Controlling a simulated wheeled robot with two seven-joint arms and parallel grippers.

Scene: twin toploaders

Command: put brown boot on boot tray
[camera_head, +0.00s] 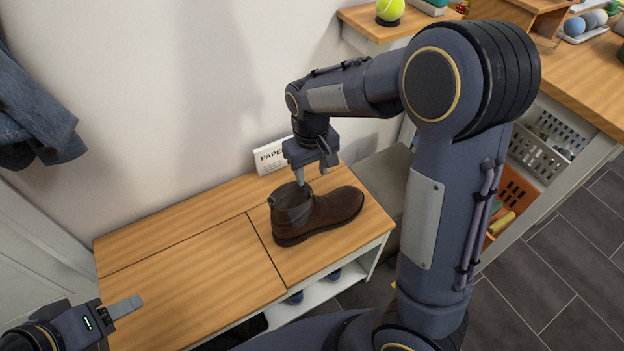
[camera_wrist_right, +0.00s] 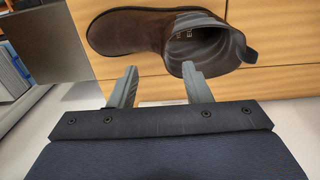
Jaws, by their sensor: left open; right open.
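The brown boot (camera_head: 326,212) stands on the right part of the wooden bench top (camera_head: 180,275), its toe to the right and its shaft opening to the left. The boot also shows in the right wrist view (camera_wrist_right: 148,31), with its open shaft close to the fingertips. My right gripper (camera_head: 312,176) is open above the shaft, and one finger appears to reach down at the opening; I cannot tell whether it touches. Its two fingers show apart in the wrist view (camera_wrist_right: 158,80). My left gripper (camera_head: 125,306) is open and empty at the lower left. I cannot identify a boot tray.
A white sign (camera_head: 269,156) stands at the wall behind the boot. Shoes (camera_head: 294,298) sit on the white shelf below the bench. A tennis ball (camera_head: 390,9) is on a wooden surface at the back. The left bench top is clear.

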